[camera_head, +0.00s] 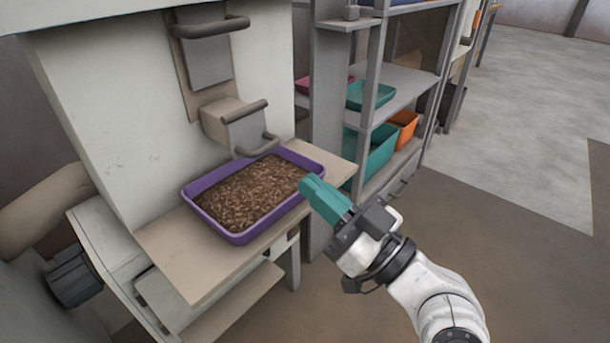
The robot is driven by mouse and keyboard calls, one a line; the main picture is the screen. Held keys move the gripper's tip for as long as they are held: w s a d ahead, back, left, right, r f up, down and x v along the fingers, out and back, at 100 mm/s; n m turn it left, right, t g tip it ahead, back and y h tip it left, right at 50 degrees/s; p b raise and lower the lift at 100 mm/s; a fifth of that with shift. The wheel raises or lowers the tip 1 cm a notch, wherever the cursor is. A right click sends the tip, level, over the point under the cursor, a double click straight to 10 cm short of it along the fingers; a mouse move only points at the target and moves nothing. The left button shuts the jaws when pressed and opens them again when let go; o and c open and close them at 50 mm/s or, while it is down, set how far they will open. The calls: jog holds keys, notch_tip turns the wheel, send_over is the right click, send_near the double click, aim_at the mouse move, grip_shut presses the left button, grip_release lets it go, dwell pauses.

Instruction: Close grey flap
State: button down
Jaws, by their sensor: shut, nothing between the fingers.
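A beige machine (110,110) stands at the left. Its chute (225,117) juts out above a purple tray, with a grey flap (247,131) on its front. The flap hangs from a brown bar and has a curved grey-brown handle (258,149) at its lower edge. I cannot tell whether the flap lies fully against the chute. My gripper (311,188) has teal fingers, shut and empty. It is at the tray's right end, right of and lower in the picture than the flap, apart from the handle.
The purple tray (240,236) full of brown pellets rests on a beige shelf (180,262) under the chute. A taller grey panel (207,62) with a bar handle is above. A grey rack (325,90) with teal and orange bins stands behind. Open floor lies right.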

jog(key=f+v, duration=0.1)
jog(key=v, duration=0.5)
notch_tip(320, 180, up, 11)
jog(key=d+g+h+p, duration=0.1)
jog(key=g+h+p, duration=0.3)
jog(key=p, duration=3.1)
jog(key=shift+f+h, duration=0.2)
jog(key=shift+h, duration=0.7)
jog(key=p, duration=0.2)
send_near(270, 150)
jog(key=x, duration=0.7)
jog(key=shift+r, duration=0.15)
jog(key=shift+b, duration=0.55)
